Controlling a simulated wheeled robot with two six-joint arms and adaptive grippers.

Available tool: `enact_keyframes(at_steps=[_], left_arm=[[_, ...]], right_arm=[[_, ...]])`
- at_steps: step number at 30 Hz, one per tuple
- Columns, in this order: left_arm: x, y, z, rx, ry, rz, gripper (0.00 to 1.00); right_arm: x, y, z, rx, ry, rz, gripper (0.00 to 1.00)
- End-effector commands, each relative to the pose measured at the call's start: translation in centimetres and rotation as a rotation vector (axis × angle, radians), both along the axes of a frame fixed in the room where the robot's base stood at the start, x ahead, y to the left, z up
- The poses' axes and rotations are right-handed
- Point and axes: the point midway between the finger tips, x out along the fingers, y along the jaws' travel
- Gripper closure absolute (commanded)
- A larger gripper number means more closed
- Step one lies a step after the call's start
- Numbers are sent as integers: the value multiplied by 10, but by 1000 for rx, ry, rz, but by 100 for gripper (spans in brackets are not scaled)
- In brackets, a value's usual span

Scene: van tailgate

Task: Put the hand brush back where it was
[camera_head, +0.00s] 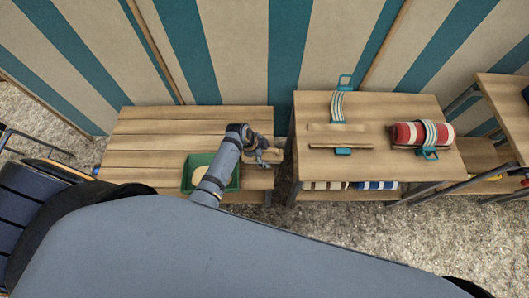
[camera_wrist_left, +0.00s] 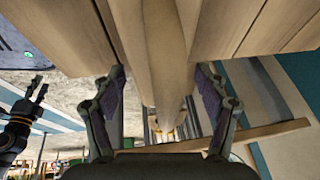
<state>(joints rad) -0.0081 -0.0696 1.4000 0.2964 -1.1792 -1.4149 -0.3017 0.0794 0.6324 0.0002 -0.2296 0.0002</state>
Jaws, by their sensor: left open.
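The hand brush appears to be the tan wooden piece (camera_head: 271,157) at the right end of the slatted bench, partly hidden by my left gripper (camera_head: 261,153). In the left wrist view a long rounded wooden piece (camera_wrist_left: 163,50), probably its handle, runs between the spread fingers of my left gripper (camera_wrist_left: 160,90). The fingers stand apart on either side of it, and I see no clear contact. Its bristles are not visible. A dark gripper, probably my right one (camera_wrist_left: 38,86), shows at the left edge of the left wrist view with its fingers apart.
A green bin (camera_head: 187,178) stands on the slatted bench (camera_head: 150,128) beside my forearm. A second table (camera_head: 380,108) to the right, across a narrow gap, holds thin wooden bars (camera_head: 340,146), a teal-buckled strap (camera_head: 337,105) and a red striped roll (camera_head: 405,134). The bench's left part is clear.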

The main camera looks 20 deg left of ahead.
Motion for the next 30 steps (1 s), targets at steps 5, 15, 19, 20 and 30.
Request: enact_keyframes(at_steps=[5, 15, 19, 20, 30], left_arm=[[-4, 8, 25, 2, -2, 1, 26], [-21, 34, 96, 2, -2, 0, 26], [-25, 39, 108, 0, 0, -1, 26], [-26, 39, 110, 0, 1, -1, 26], [-26, 40, 112, -1, 0, 0, 26]], right_arm=[[-2, 0, 11, 0, 0, 0, 60], [-3, 0, 29, 0, -1, 1, 60], [-3, 0, 31, 0, 0, 1, 60], [-3, 0, 31, 0, 0, 1, 60], [-4, 0, 31, 0, 2, 0, 60]])
